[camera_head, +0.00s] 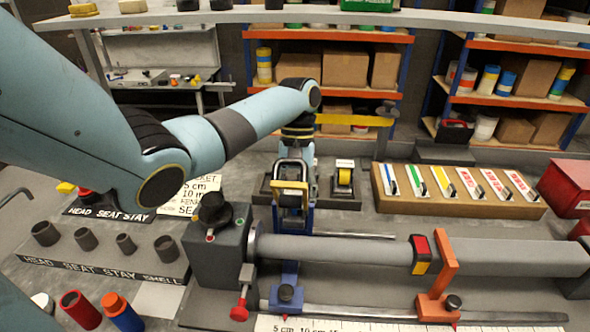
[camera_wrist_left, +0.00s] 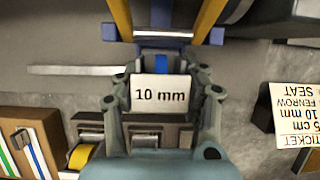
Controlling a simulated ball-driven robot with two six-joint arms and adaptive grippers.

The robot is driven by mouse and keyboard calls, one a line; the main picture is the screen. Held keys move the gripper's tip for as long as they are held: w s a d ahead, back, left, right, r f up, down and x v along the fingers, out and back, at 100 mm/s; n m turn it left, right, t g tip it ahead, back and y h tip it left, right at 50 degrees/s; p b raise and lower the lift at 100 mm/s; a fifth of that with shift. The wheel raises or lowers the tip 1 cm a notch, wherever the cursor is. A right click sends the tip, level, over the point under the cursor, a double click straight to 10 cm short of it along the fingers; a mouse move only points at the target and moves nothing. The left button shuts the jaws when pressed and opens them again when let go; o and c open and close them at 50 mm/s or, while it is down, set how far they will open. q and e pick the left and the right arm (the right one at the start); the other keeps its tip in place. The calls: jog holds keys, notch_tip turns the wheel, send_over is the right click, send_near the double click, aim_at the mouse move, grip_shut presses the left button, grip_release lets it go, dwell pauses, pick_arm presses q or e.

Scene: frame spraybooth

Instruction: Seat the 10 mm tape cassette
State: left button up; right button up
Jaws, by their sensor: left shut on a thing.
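My left gripper (camera_head: 291,196) is shut on the 10 mm tape cassette, whose white "10 mm" label (camera_wrist_left: 160,94) faces the left wrist camera between the two fingers (camera_wrist_left: 162,90). A blue part shows at the cassette's far end, close to a blue crossbar (camera_wrist_left: 170,37) with yellow uprights. In the head view the gripper is low at a blue bracket (camera_head: 291,220) behind the grey roller; the fingers hide most of the cassette. I cannot tell whether the cassette touches the bracket. My right gripper is not in view.
A dark rack holds a yellow-tape cassette (camera_head: 344,178) to the right. A wooden board (camera_head: 455,203) with several coloured cards stands farther right. A grey roller (camera_head: 340,251) with an orange clamp (camera_head: 440,275) lies in front. A ticket (camera_head: 200,196) and a socket block (camera_head: 85,262) are left.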

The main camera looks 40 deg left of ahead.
pick_arm(q)
jog(key=shift+f, duration=0.4)
dwell(0.3)
dwell(0.4)
jog(key=shift+f, duration=0.2)
jog(key=o, duration=1.8)
